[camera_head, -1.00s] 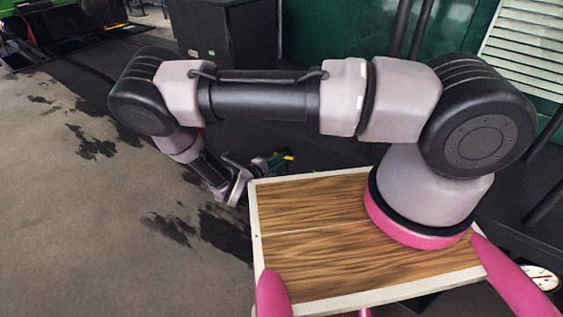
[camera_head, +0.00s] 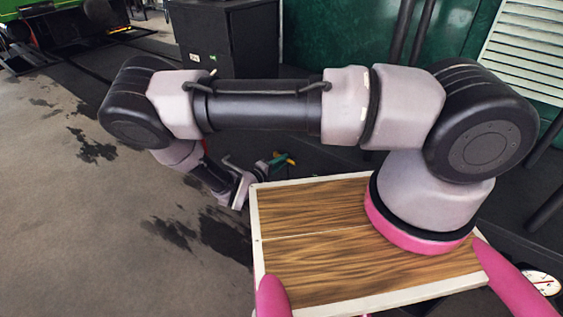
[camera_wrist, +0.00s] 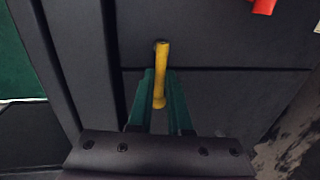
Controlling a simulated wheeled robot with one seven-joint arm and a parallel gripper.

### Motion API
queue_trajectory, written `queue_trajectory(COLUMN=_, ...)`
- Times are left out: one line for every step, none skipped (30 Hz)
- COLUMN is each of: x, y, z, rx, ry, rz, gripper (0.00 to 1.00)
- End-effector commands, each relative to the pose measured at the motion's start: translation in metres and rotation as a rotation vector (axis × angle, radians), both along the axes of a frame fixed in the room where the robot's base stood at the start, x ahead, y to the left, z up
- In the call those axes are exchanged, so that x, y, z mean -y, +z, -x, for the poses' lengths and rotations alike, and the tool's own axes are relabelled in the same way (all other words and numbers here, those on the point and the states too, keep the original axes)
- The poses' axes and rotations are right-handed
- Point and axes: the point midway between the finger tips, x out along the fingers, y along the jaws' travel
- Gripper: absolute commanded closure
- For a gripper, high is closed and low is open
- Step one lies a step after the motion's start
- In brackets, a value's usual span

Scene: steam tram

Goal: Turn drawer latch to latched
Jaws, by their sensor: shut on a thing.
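The drawer latch (camera_wrist: 161,62) is a yellow lever on a dark panel in the wrist view. It stands nearly upright in the picture, its top at a small pivot and its lower end leaning slightly left. My gripper (camera_wrist: 161,76) has its two green fingers on either side of the lever and is shut on it. In the head view my gripper (camera_head: 275,163) is small, beyond the wooden top, with a yellow-orange tip beside it. The fingers partly hide the lever's sides.
The dark panel (camera_wrist: 220,90) has a horizontal seam and a vertical edge on the left. A red part (camera_wrist: 263,6) shows at the upper right. In the head view a black cabinet (camera_head: 228,40) stands behind my arm, and open floor (camera_head: 60,210) lies left.

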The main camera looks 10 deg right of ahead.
Motion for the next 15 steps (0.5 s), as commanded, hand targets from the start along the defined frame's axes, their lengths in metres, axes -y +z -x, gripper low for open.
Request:
queue_trajectory(x=-0.0004, y=-0.0001, z=0.0004, rx=0.001, ry=0.0, rz=-0.001, gripper=1.0)
queue_trajectory(x=-0.0004, y=-0.0001, z=0.0004, rx=0.001, ry=0.0, rz=-0.001, gripper=1.0)
queue_trajectory(x=-0.0004, y=-0.0001, z=0.0004, rx=0.001, ry=0.0, rz=-0.001, gripper=0.75)
queue_trajectory(x=-0.0004, y=0.0, z=0.0004, rx=0.001, ry=0.0, rz=-0.001, gripper=0.64)
queue_trajectory(x=-0.0004, y=0.0, z=0.0004, rx=0.001, ry=0.0, rz=-0.001, gripper=0.53)
queue_trajectory(x=-0.0004, y=0.0, z=0.0004, rx=0.0, ry=0.0, rz=0.0, gripper=0.53)
queue_trajectory(x=-0.0004, y=0.0, z=0.0004, rx=0.0, ry=0.0, rz=0.0, gripper=0.53)
queue_trajectory(x=-0.0003, y=0.0001, z=0.0003, rx=0.0, ry=0.0, rz=0.0, gripper=0.53)
queue_trajectory(x=-0.0002, y=0.0001, z=0.0002, rx=0.0, ry=0.0, rz=0.0, gripper=0.53)
queue_trajectory(x=-0.0002, y=0.0001, z=0.0002, rx=0.0, ry=0.0, rz=0.0, gripper=0.53)
queue_trajectory(x=-0.0001, y=0.0, z=0.0001, rx=0.0, ry=0.0, rz=0.0, gripper=0.53)
queue_trajectory(x=-0.0001, y=0.0, z=0.0001, rx=0.0, ry=0.0, rz=0.0, gripper=0.53)
queue_trajectory(x=-0.0001, y=0.0001, z=0.0001, rx=0.0, ry=0.0, rz=0.0, gripper=0.53)
queue_trajectory(x=-0.0003, y=0.0002, z=0.0003, rx=0.0, ry=0.0, rz=0.0, gripper=0.53)
queue_trajectory(x=-0.0012, y=0.0003, z=0.0011, rx=0.0, ry=0.0, rz=0.0, gripper=0.53)
